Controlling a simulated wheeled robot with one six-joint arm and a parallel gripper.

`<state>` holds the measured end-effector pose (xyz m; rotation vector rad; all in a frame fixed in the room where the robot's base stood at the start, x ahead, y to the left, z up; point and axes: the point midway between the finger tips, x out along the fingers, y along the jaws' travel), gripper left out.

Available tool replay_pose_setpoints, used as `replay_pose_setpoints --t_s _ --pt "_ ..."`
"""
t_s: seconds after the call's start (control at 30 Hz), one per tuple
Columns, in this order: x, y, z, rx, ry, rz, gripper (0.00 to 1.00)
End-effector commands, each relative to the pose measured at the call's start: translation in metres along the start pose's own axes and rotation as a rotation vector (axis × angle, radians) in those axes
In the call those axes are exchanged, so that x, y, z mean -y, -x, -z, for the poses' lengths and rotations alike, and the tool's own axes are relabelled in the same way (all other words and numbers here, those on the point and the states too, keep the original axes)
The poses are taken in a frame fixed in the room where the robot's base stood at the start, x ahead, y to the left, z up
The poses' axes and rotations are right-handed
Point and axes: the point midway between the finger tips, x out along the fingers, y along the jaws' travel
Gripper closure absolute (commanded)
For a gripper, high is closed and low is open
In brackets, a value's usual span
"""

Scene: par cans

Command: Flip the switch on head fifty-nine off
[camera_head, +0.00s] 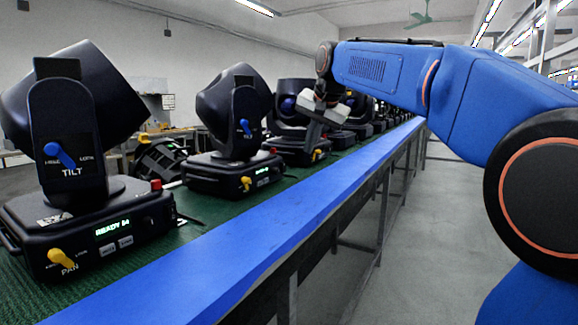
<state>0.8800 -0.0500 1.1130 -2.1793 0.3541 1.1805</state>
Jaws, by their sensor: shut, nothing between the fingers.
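Several black moving heads stand in a row on a green bench. The nearest head (62,120) has a lit display (112,229) that seems to read "READY 54", a blue TILT lever (60,154) and a yellow PAN lever (62,259). The second head (233,110) has a lit display (262,170) too small to read. Further heads (294,110) recede behind it; their numbers cannot be read, so I cannot tell which is fifty-nine, and its switch cannot be made out. My gripper (313,140) is shut and empty, pointing down in front of the further heads and hiding parts of them.
A blue rail (240,244) runs along the bench's front edge. The green bench top (190,232) shows between the heads. The grey floor aisle (425,230) to the right of the bench is clear. Red knobs (156,185) stand up from the bases.

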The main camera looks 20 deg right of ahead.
Motion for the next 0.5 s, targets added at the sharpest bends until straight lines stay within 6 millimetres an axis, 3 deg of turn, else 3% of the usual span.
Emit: replay_pose_setpoints --t_s 0.5 --pt "0.0053 -0.0022 0.0057 -0.001 -0.013 0.003 1.00"
